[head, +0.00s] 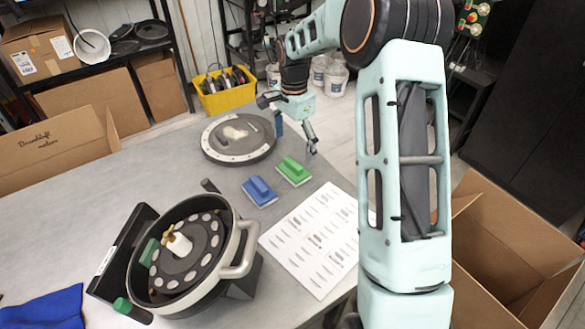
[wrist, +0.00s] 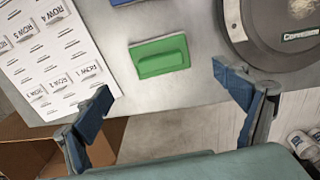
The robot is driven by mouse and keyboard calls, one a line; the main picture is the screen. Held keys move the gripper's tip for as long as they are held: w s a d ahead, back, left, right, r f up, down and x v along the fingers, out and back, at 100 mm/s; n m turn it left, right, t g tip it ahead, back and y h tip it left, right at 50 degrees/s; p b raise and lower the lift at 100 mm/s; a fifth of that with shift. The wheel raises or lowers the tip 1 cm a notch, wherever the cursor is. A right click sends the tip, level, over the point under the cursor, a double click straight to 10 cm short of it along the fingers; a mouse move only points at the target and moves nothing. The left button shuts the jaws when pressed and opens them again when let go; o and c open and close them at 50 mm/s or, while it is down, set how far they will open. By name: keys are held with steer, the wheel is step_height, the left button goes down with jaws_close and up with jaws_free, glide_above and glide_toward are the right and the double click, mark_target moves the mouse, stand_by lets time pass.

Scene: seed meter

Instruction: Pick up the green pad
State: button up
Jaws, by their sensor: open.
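The green pad (head: 293,170) is a flat block with a raised grip on top. It lies on the grey table beside the blue pad (head: 259,192). In the wrist view the green pad (wrist: 161,57) sits above the middle, between and beyond my two fingertips. My gripper (head: 296,130) is open and empty, above the table edge just behind the green pad. In the wrist view my gripper (wrist: 165,85) has its blue-tipped fingers spread wide. The gripper appears apart from the pad. A small edge of the blue pad (wrist: 122,2) shows at the top.
A round dark disc lid (head: 238,138) lies left of my gripper. A white printed sheet (head: 314,238) lies in front of the pads. The seed meter housing (head: 190,255) stands at the front left. Open cardboard boxes (head: 500,265) stand right of the table.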

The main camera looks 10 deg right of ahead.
mark_target(293, 162)
steer(key=shift+f+p, duration=0.75)
steer(key=shift+f, duration=3.1)
